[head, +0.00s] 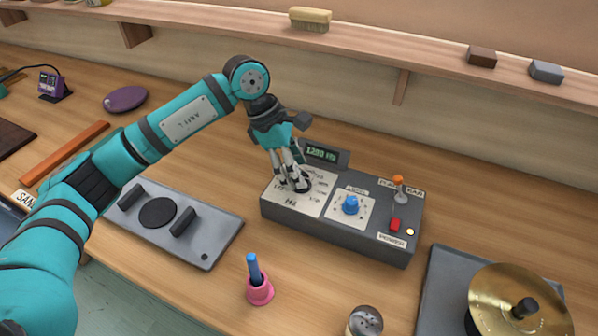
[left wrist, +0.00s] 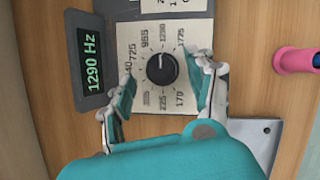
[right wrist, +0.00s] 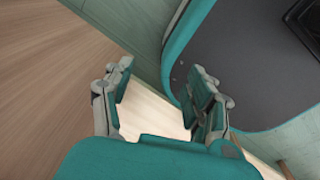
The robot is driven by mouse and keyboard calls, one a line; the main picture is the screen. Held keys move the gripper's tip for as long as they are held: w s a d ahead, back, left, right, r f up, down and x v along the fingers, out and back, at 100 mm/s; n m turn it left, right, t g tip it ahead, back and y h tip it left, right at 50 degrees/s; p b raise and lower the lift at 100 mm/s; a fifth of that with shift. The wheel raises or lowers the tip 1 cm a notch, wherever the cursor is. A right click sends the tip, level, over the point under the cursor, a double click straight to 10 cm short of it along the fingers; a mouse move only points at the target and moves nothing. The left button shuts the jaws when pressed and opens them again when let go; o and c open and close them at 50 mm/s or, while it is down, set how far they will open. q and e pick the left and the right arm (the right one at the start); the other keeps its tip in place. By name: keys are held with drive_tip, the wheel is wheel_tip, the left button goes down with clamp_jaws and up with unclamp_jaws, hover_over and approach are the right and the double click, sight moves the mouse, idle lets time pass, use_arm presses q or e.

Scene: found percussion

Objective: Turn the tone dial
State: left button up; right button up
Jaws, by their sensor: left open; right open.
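The tone dial (left wrist: 162,69) is a small dark round knob with a white pointer line, on a pale scale plate marked in Hz in the left wrist view. The plate (head: 318,186) lies on the left part of the grey box (head: 335,238). My left gripper (head: 300,184) is over the plate and hides most of the dial in the head view. In the left wrist view the open fingers (left wrist: 164,95) stand apart on either side of the dial. The display (left wrist: 91,66) reads 1290 Hz. My right gripper (right wrist: 160,105) is open and empty, away from the box.
A blue knob (head: 350,205), an orange-tipped toggle (head: 398,188) and a red switch (head: 394,224) sit on the same box. A pink holder (head: 259,289) with a blue stick, a grey plate with pads (head: 215,238) and a brass cymbal (head: 500,300) stand nearby.

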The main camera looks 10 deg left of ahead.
use_arm(q)
drive_tip(key=v, duration=1)
idle(1.3)
